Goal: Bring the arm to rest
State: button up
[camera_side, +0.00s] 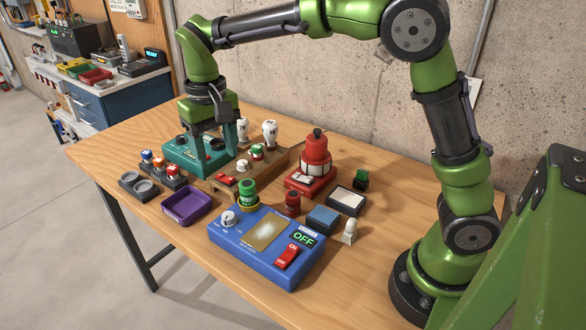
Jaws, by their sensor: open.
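My gripper (214,138) points down at the back left of the wooden table (385,205). I cannot tell whether the fingers touch anything. My arm reaches over the table from the right.
A blue panel box (222,240) with an OFF display (303,238) and a red switch (287,256) stands in front. Near it are a purple tray (186,206), a red beacon (315,158) and a black-rimmed tray (346,201).

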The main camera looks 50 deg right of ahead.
jog(key=shift+r, duration=0.55)
jog(key=shift+w, duration=0.1)
jog(key=s+d+r+t+y, duration=0.1)
jog(key=s+d+t, duration=0.2)
jog(key=s, duration=0.7)
jog(key=s+d+r+m+t+y, duration=0.1)
jog(key=s+d+t, duration=0.3)
jog(key=s, duration=0.5)
jog(key=shift+s+d, duration=0.4)
jog(key=shift+d, duration=0.45)
